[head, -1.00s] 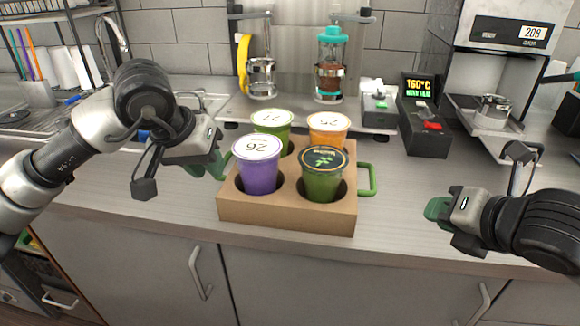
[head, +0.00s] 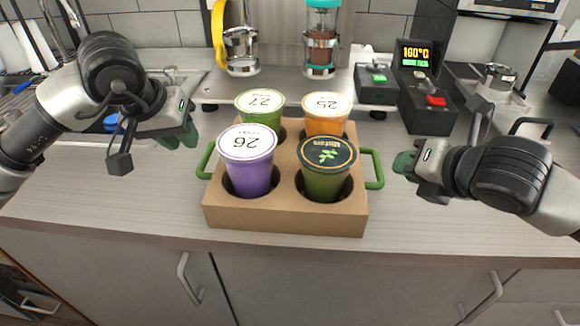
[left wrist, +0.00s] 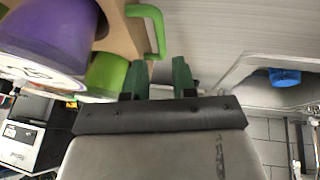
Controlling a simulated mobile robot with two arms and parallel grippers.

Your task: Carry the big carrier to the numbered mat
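The big carrier (head: 285,215) is a brown cardboard box on the counter holding a purple cup (head: 249,175), a dark-lidded green cup (head: 325,180), a light green cup (head: 262,112) and an orange cup (head: 325,118). It has a green left handle (head: 206,160) and a green right handle (head: 375,168). My left gripper (head: 190,135) is left of the left handle, apart from it. In the left wrist view its green fingers (left wrist: 158,78) are spread and empty, near the handle (left wrist: 158,35). My right gripper (head: 403,163) is just right of the right handle; its finger gap is hidden. No numbered mat is visible.
Behind the carrier are a shelf with a glass press (head: 240,50) and a teal-lidded press (head: 320,45), plus a black control box (head: 428,105) with a display. The counter (head: 110,205) is clear left and right of the carrier. Its front edge is close to the carrier.

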